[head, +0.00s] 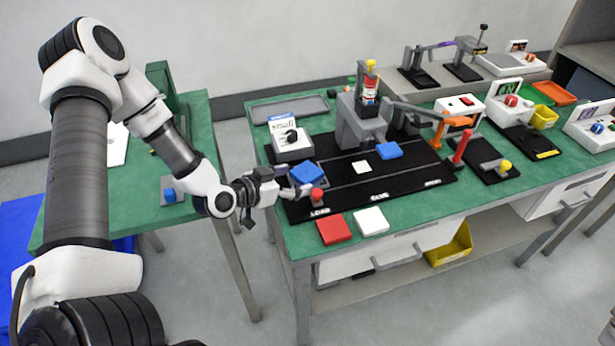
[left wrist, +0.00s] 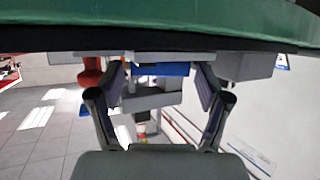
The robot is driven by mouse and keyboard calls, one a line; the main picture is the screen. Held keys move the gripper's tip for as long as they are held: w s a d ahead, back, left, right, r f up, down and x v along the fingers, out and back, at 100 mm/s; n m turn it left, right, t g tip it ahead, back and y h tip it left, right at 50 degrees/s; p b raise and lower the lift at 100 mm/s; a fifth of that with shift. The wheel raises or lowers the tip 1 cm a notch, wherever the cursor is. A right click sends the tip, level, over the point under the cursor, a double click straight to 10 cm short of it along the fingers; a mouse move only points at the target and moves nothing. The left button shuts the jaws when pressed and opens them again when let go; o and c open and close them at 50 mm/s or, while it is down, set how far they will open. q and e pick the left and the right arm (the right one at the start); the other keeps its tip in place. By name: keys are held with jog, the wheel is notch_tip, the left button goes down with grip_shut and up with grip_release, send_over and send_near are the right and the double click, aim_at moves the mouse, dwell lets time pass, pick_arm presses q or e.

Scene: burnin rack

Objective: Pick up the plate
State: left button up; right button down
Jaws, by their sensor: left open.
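Several small plates show in the head view, and I cannot tell which one the task means. A blue plate (head: 307,174) lies tilted at the left end of the black fixture. Another blue plate (head: 389,150) is farther right on it. A red plate (head: 334,229) and a white plate (head: 370,221) lie at the bench's front edge. My left gripper (head: 298,187) is beside the left blue plate. In the left wrist view my left gripper (left wrist: 160,70) is open, with a blue edge (left wrist: 165,69) between its fingers; contact is unclear. My right gripper is out of view.
A red-topped knob (head: 317,194) stands close to my left gripper. A grey tray (head: 290,108) lies at the back left. The green bench (head: 440,207) has free room at front right.

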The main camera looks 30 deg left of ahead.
pick_arm(q)
jog(key=shift+s+r, duration=0.1)
jog(key=shift+c, duration=1.1)
jog(key=c, duration=0.8)
jog(key=shift+r, duration=0.1)
